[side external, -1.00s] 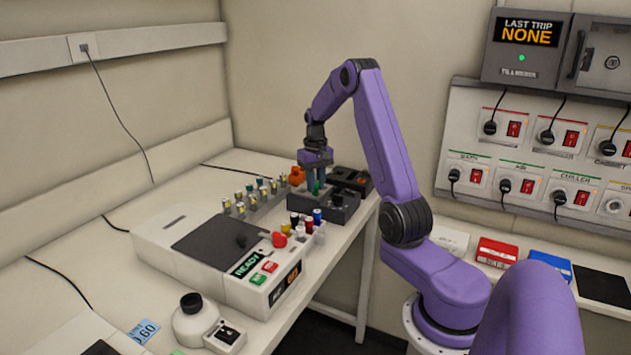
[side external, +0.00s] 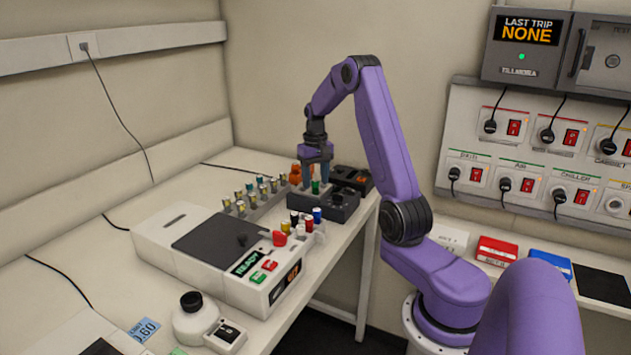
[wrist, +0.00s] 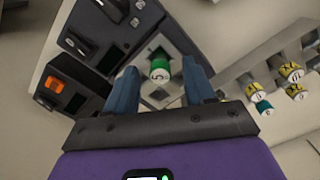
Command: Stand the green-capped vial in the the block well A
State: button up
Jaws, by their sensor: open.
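The green-capped vial (side external: 315,187) stands upright in the dark block (side external: 327,207) at the back of the bench. In the wrist view its green cap (wrist: 160,70) shows between my fingers, over the block's light top plate (wrist: 181,47). My gripper (side external: 317,176) is open just above the vial, one finger on each side, with gaps between fingers and cap. In the wrist view my gripper (wrist: 162,78) is also open. I cannot read a well letter on the block, and the vial's lower part is hidden.
A rack of yellow-capped vials (side external: 258,192) stands left of the block. Several vials with coloured caps (side external: 305,224) stand in front, beside the white READY machine (side external: 215,255).

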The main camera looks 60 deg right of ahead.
aim_at(313, 181)
jog(key=shift+r, duration=2.95)
jog(key=shift+w+a, duration=0.15)
jog(key=shift+a, duration=0.2)
jog(key=w+a+r+n, duration=0.2)
jog(key=a+n, duration=0.2)
jog(key=a, duration=1.1)
jog(key=s+a+n, duration=0.1)
jog(key=s+a, duration=0.1)
jog(key=a, duration=0.2)
jog(key=s+a+n, duration=0.2)
jog(key=a, duration=0.3)
jog(key=s+a+n, duration=0.2)
jog(key=a, duration=0.3)
jog(key=shift+s+r, duration=0.1)
jog(key=shift+r, duration=0.05)
jog(key=s+a+f+n, duration=0.1)
jog(key=s+a+n, duration=0.3)
jog(key=s, duration=0.8)
jog(key=s+a+f+n, duration=0.1)
jog(key=s+a+n, duration=0.3)
jog(key=s, duration=0.7)
jog(key=shift+s+a+f+n, duration=0.15)
jog(key=shift+s+n, duration=0.25)
jog(key=shift+n, duration=0.8)
